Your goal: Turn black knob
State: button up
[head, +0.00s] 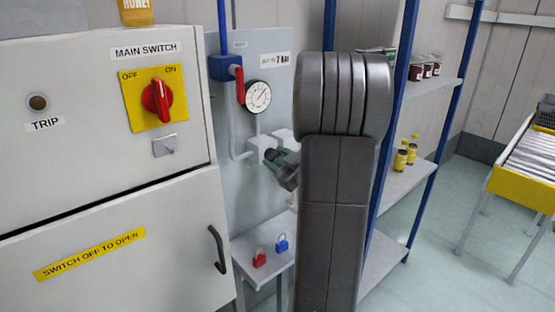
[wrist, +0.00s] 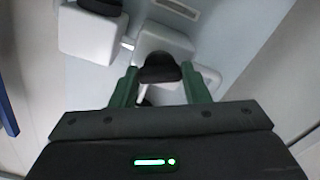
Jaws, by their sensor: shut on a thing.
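A black knob (wrist: 159,68) sits on a white box (wrist: 163,40) in the wrist view. My gripper (wrist: 160,76) has one green finger on each side of this knob and is shut on it. In the head view my gripper (head: 273,157) is at the white boxes on the grey wall panel, and its fingers and my arm hide the knob there. A second black knob (wrist: 101,6) shows on another white box (wrist: 92,32) at the upper left of the wrist view, apart from my fingers.
A cabinet (head: 100,195) with a red main switch (head: 157,99) stands at the left. A gauge (head: 258,97) and a red lever (head: 239,86) are on the panel. Red (head: 259,259) and blue (head: 281,243) padlocks lie on a small table below. A blue-post shelf (head: 402,185) stands right.

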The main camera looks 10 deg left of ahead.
jog(key=o, duration=1)
jog(key=shift+s+d, duration=0.1)
jog(key=shift+d, duration=0.05)
jog(key=b+v, duration=0.2)
jog(key=v, duration=1.1)
jog(key=shift+s+d, duration=0.2)
jog(key=shift+a, duration=0.1)
jog(key=p+x, duration=0.2)
jog(key=x, duration=1.1)
jog(key=shift+w+a, duration=0.25)
jog(key=shift+w, duration=0.05)
jog(key=shift+s+d, duration=0.1)
jog(key=shift+d, duration=0.05)
